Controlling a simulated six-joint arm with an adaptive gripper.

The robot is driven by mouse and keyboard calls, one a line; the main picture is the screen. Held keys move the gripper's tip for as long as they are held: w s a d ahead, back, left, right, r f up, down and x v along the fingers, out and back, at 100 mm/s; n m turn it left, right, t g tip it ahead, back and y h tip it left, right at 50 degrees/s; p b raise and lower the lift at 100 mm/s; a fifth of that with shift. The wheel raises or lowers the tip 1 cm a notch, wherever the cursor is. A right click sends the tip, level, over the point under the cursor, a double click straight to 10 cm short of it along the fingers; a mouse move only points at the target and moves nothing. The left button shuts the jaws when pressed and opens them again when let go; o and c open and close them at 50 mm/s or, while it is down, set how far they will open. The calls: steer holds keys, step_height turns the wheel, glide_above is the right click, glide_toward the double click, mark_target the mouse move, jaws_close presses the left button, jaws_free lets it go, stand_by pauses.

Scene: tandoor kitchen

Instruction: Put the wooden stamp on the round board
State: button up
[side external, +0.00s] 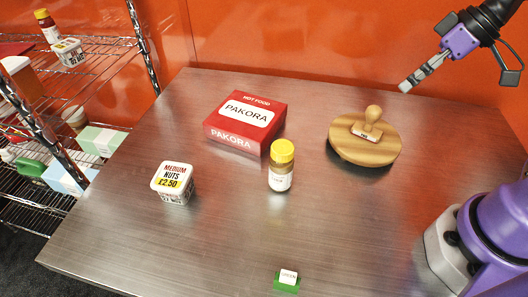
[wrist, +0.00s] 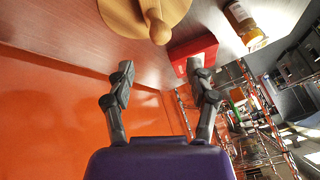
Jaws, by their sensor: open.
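The wooden stamp (side external: 369,122) stands upright on the round board (side external: 382,155) at the right of the table, its round knob on top and a small label at its foot. The knob of the stamp (wrist: 158,27) and part of the round board (wrist: 122,17) show at the top of the wrist view. My gripper (side external: 405,86) is in the air above and to the right of the board, apart from the stamp. In the wrist view my gripper (wrist: 160,70) has its two fingers spread, with nothing between them.
A red pakora box (side external: 247,120), a yellow-capped jar (side external: 281,167) and a nuts tub (side external: 173,183) stand left of the board. A small green block with a white card (side external: 287,280) is at the front edge. A wire rack (side external: 70,110) stands at left.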

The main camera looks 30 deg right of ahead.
steer(key=s+a+r+m+t+h, duration=0.1)
steer(key=s+a+r+m+h, duration=0.1)
steer(key=s+a+h, duration=0.2)
steer(key=shift+a+r+m, duration=0.15)
steer(key=shift+a+m, duration=0.25)
steer(key=shift+a, duration=1.3)
